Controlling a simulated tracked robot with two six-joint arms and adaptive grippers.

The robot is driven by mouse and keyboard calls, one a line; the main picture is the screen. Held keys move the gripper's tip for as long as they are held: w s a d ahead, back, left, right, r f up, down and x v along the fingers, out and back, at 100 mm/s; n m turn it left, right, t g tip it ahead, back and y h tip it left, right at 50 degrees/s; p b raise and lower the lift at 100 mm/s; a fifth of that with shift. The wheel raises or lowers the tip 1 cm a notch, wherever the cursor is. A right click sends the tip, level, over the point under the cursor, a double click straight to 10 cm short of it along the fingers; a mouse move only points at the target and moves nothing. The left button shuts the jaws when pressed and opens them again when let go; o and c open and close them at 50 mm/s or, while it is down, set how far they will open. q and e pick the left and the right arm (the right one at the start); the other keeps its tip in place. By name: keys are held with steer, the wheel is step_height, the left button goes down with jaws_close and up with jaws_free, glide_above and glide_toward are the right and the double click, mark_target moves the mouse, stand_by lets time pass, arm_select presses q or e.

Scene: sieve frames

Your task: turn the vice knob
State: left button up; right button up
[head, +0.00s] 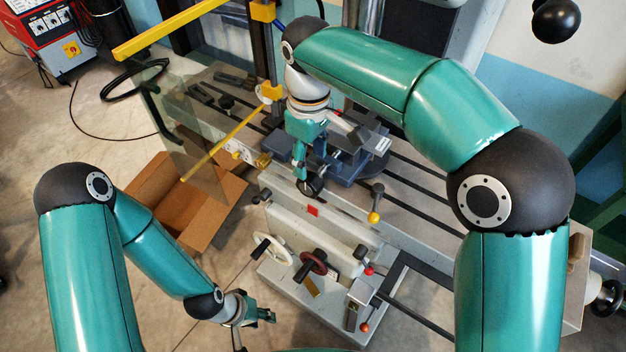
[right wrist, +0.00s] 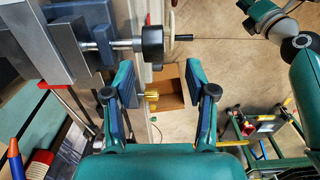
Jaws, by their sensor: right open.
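The grey-blue vice (head: 348,155) sits on the slotted machine table. Its round black knob (head: 313,188) is on the end of a metal shaft at the vice's near side. In the right wrist view the knob (right wrist: 152,42) appears just beyond the fingertips, between the two fingers in the picture. My right gripper (head: 304,165) points down beside the knob; its fingers (right wrist: 159,66) are apart with nothing between them. I cannot tell whether either finger touches the knob. My left gripper (head: 264,315) hangs low at the front, away from the vice; its jaw opening is unclear.
The machine table (head: 415,190) carries the vice. A clear guard (head: 185,135) with a yellow bar stands left of it. A cardboard box (head: 215,205) is on the floor.

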mark_target(315, 179)
steer(key=f, duration=0.4)
steer(key=w+d+f, duration=0.1)
steer(key=shift+f, duration=0.4)
steer(key=f, duration=0.3)
steer(key=shift+s+f, duration=0.2)
steer(key=shift+f, duration=0.05)
steer(key=shift+w+f, duration=0.15)
steer(key=shift+f, duration=0.45)
arm_select(q)
steer(key=shift+w+r, duration=0.15)
steer(key=shift+w, duration=0.1)
